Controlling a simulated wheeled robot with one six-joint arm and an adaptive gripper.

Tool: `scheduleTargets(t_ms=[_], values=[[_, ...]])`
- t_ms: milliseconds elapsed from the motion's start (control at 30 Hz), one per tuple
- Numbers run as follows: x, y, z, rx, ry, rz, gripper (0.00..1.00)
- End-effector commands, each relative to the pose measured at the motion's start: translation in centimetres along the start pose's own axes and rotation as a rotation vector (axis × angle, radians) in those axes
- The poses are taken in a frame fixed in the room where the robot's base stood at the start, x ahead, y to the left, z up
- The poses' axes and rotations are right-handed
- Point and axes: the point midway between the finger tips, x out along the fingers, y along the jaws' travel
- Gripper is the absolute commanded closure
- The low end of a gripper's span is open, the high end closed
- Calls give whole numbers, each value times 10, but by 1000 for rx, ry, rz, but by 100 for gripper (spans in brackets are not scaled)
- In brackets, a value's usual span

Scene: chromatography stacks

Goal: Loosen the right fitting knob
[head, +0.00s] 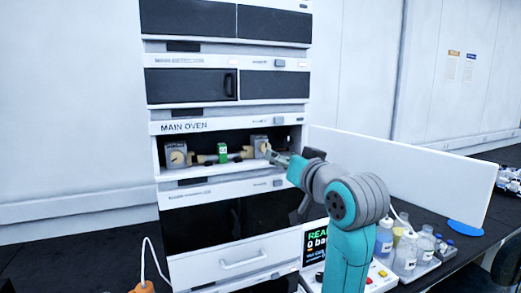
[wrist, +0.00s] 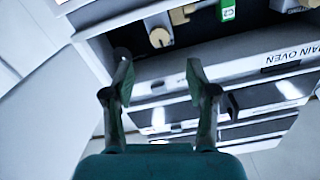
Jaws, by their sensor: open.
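The right fitting knob (head: 265,146) is a round cream dial on a grey block at the right end of the opened MAIN OVEN bay. In the wrist view the knob (wrist: 160,37) shows just beyond and between the two fingertips. My gripper (head: 270,153) is at the bay's right front, close to the knob and partly covering it. In the wrist view my gripper (wrist: 158,62) is open, with nothing between its fingers. Contact with the knob cannot be told from the head view; in the wrist view they look apart.
A left fitting knob (head: 177,157) sits at the bay's other end. A green-labelled column (head: 223,152) lies between the blocks. The bay's white front lip (wrist: 225,68) runs close to my fingers. Bottles (head: 405,258) stand on the bench at right, before a white panel (head: 400,175).

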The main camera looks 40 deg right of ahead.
Motion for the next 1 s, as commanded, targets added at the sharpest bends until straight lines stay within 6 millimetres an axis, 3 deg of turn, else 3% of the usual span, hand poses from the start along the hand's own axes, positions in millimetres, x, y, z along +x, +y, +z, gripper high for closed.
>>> scheduleTargets(t_ms=[500, 700, 1000], values=[[83, 0, 0, 0, 0, 0, 43], [96, 0, 1, 0, 0, 0, 43], [97, 0, 1, 0, 0, 0, 43]])
